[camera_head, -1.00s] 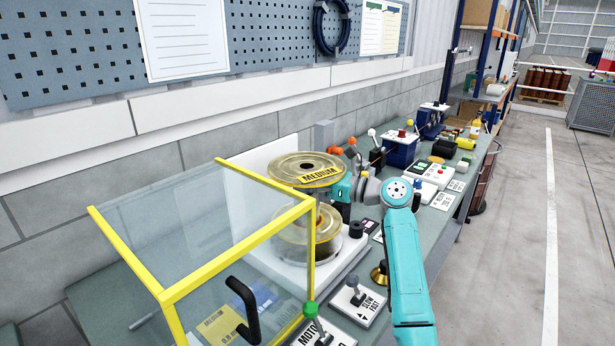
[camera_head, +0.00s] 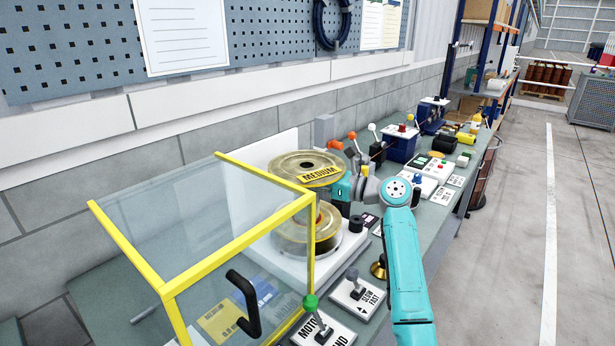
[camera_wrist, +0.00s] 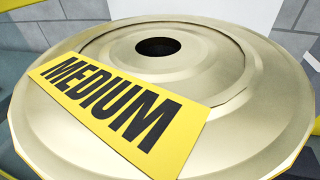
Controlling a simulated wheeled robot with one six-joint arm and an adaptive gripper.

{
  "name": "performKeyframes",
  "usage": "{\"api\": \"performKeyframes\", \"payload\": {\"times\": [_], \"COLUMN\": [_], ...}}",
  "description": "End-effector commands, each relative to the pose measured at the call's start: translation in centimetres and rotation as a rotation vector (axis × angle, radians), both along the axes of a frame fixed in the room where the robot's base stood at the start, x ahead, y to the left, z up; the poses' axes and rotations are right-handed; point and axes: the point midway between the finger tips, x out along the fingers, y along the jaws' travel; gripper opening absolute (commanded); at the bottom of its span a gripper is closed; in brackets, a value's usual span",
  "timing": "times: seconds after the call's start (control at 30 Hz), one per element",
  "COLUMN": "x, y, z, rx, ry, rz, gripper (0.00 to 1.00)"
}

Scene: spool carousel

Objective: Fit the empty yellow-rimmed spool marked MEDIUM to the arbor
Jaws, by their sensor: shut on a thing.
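The spool marked MEDIUM (camera_head: 300,163) is a brass-coloured disc with a yellow label, held level in the air. In the wrist view the spool (camera_wrist: 225,75) fills most of the picture, with its dark centre hole and label facing up. My gripper (camera_head: 343,188) is shut on the spool at its right side; the fingertips are largely hidden. Right below stands a similar metallic spool or flange (camera_head: 296,236) on a round base, with a bit of red at its centre. The arbor itself is hidden by the spools.
A yellow-framed clear guard (camera_head: 240,240) with a black handle (camera_head: 243,303) stands left and in front. A lever with a green knob (camera_head: 310,302) and a SLOW/FAST lever (camera_head: 353,283) are in front. Several machines and small parts line the bench to the right.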

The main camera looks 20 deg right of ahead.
Motion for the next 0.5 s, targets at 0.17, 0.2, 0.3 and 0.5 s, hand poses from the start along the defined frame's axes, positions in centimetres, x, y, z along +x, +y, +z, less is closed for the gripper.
{"api": "performKeyframes", "payload": {"times": [0.17, 0.2, 0.3, 0.5], "x": [0.0, 0.0, 0.0, 0.0], "y": [0.0, 0.0, 0.0, 0.0], "z": [-0.3, -0.4, -0.7, -1.3], "rx": [0.001, 0.0, 0.0, 0.001], "ry": [-0.003, -0.004, -0.004, -0.003], "rz": [0.0, 0.0, 0.0, 0.0], "gripper": [0.01, 0.01, 0.01, 0.01]}}
